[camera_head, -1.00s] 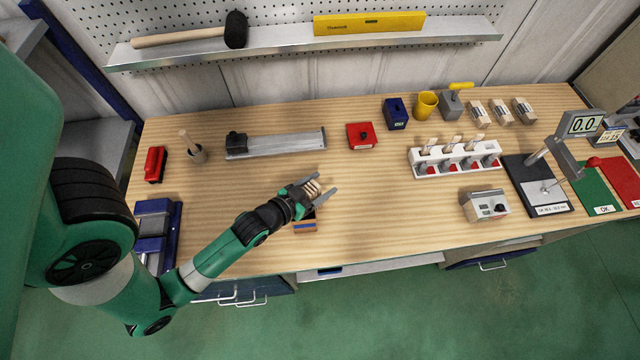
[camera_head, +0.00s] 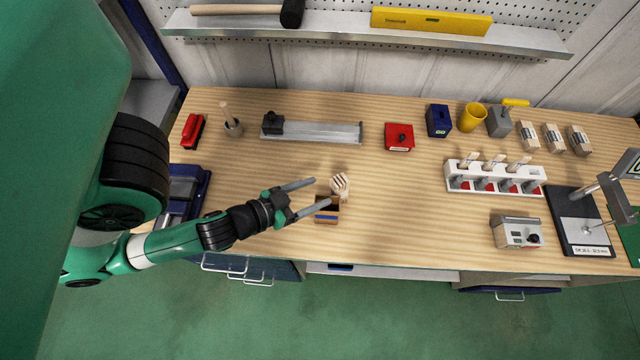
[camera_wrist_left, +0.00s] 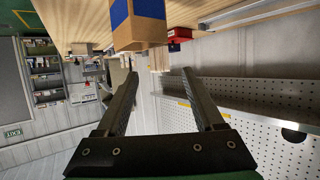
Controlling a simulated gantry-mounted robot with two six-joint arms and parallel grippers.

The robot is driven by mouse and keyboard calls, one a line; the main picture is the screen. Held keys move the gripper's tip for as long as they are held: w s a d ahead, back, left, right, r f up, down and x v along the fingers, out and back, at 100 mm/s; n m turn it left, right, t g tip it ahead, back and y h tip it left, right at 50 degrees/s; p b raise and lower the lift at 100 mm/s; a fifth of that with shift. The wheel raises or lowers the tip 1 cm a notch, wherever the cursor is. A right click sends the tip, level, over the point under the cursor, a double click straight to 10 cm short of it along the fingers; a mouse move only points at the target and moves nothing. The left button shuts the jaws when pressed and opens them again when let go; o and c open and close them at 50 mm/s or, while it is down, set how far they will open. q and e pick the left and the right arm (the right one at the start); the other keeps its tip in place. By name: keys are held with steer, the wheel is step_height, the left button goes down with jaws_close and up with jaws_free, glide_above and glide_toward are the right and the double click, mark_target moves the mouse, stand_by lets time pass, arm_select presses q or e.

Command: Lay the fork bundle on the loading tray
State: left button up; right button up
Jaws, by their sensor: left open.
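The fork bundle (camera_head: 340,184) is a pale wooden bunch at the top right of a small brown box with a blue stripe (camera_head: 327,215), in the table's middle. I cannot tell whether the bundle stands in the box or behind it. My left gripper (camera_head: 320,192) is open and empty, its fingers pointing toward the bundle from the left. In the left wrist view the striped box (camera_wrist_left: 138,34) is beyond the open fingers (camera_wrist_left: 160,74). The long grey metal tray with a black block (camera_head: 325,132), perhaps the loading tray, is empty at the back left. My right gripper is out of view.
A red box (camera_head: 399,137), blue box (camera_head: 438,120) and yellow cup (camera_head: 473,116) stand at the back. A white rack (camera_head: 495,180) and grey device (camera_head: 516,232) stand to the right. The table between the metal tray and my gripper is clear.

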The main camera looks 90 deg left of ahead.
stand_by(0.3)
arm_select(q)
steer(key=w+d+r+m+t+h, duration=0.15)
steer(key=w+r+t, duration=0.25)
steer(key=w+r, duration=0.8)
steer(key=w+d+r+t, duration=0.3)
steer(key=w+r+t, duration=0.2)
steer(key=w+r, duration=0.8)
steer(key=s+d+r+m+t+h, duration=0.1)
steer(key=d+r+m+t+h, duration=0.1)
steer(key=r, duration=1.4)
steer(key=shift+d+r+t, duration=0.35)
steer(key=shift+d+t, duration=0.35)
steer(key=shift+d, duration=0.35)
steer(key=s+d+r+m+t+h, duration=0.1)
steer(key=r, duration=0.3)
steer(key=s+d+r+m+t+h, duration=0.1)
steer(key=s+r+h, duration=0.1)
steer(key=r, duration=0.3)
steer(key=s+d+r+m+t+h, duration=0.1)
steer(key=d+r+h, duration=0.1)
steer(key=r, duration=0.2)
steer(key=shift+s+r, duration=0.15)
steer(key=shift+r, duration=0.2)
